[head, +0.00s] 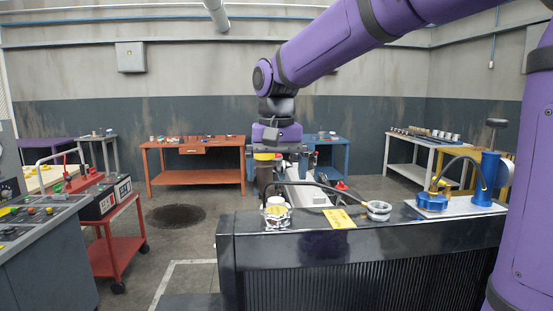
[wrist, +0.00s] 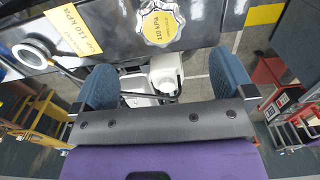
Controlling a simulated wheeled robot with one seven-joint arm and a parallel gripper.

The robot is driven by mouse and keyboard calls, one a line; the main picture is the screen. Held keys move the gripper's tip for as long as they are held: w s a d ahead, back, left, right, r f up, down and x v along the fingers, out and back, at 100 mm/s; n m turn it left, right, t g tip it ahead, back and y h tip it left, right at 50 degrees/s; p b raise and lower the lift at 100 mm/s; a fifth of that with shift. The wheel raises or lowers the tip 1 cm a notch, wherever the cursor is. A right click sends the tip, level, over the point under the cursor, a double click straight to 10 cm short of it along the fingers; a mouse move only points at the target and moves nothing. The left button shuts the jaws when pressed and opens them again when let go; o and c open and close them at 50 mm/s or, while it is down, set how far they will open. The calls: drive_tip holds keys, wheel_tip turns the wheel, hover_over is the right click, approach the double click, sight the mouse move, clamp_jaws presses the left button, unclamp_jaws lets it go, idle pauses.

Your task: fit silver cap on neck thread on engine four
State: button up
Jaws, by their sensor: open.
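The silver cap (head: 277,218), with a scalloped rim, lies on the left part of the dark radiator top (head: 300,240). In the wrist view the cap (wrist: 158,24) shows a yellow 110 kPa label and lies beyond my fingers. The silver neck (head: 378,211) stands open on the same top, right of the cap; in the wrist view the neck (wrist: 34,54) is at upper left. My gripper (head: 280,174) hangs behind and above the cap. In the wrist view my gripper (wrist: 163,72) is open, with nothing held between its blue-padded fingers.
A yellow tag (head: 338,218) lies between cap and neck. A dark hose arches behind them. A blue hand pump (head: 487,175) and blue fitting (head: 432,201) stand on a pale board at right. A white container (wrist: 166,72) shows below, between my fingers. A red cart (head: 110,235) stands left.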

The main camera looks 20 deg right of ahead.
sight(277, 210)
drive_tip(key=shift+f, duration=3.5)
drive_tip(key=c, duration=1.4)
drive_tip(key=shift+r, duration=2.55)
drive_tip(key=shift+d, duration=0.1)
